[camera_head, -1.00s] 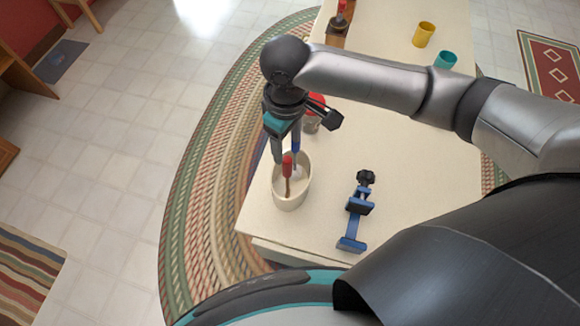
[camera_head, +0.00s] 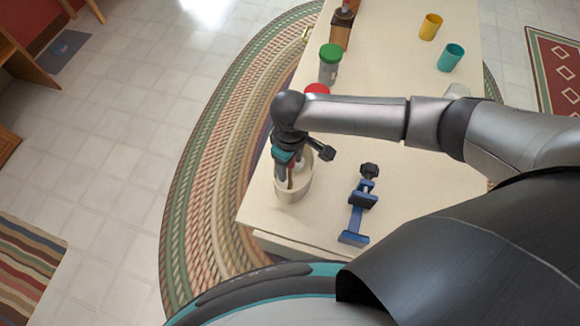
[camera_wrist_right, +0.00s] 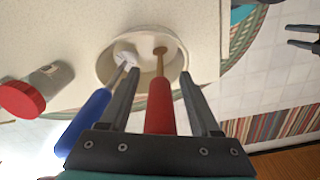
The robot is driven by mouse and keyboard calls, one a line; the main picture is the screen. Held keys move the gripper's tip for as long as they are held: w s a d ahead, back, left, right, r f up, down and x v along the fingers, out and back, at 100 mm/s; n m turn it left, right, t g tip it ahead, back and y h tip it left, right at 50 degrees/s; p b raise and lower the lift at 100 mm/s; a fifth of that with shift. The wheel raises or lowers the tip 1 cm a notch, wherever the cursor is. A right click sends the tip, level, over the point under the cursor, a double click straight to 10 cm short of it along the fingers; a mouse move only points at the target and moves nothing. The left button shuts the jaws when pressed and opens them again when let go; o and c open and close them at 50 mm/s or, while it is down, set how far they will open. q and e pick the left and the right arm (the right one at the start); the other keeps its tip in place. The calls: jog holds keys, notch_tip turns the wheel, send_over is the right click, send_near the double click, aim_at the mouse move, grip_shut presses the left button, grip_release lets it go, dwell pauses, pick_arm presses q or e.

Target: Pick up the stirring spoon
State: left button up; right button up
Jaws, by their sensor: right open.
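A cream pot (camera_head: 293,191) stands near the table's left edge and holds two upright tools. One has a red handle (camera_wrist_right: 160,105) and a brown shaft; its lower end is hidden, so I cannot tell if it is the stirring spoon. The other has a blue handle (camera_wrist_right: 82,125) and a whitish lower part. My right gripper (camera_wrist_right: 160,92) is open above the pot, its fingers either side of the red handle with gaps. The blue handle is outside the fingers. In the head view my right gripper (camera_head: 285,168) partly covers the pot. My left gripper (camera_wrist_right: 303,36) shows spread prongs at the wrist view's edge.
A blue clamp-like tool (camera_head: 358,211) lies right of the pot. A red-lidded jar (camera_wrist_right: 25,97) stands near the pot, and a green-lidded jar (camera_head: 329,65) farther back. Yellow (camera_head: 429,28) and teal (camera_head: 450,58) cups stand at the back right.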

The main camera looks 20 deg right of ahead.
grip_shut()
dwell(0.5)
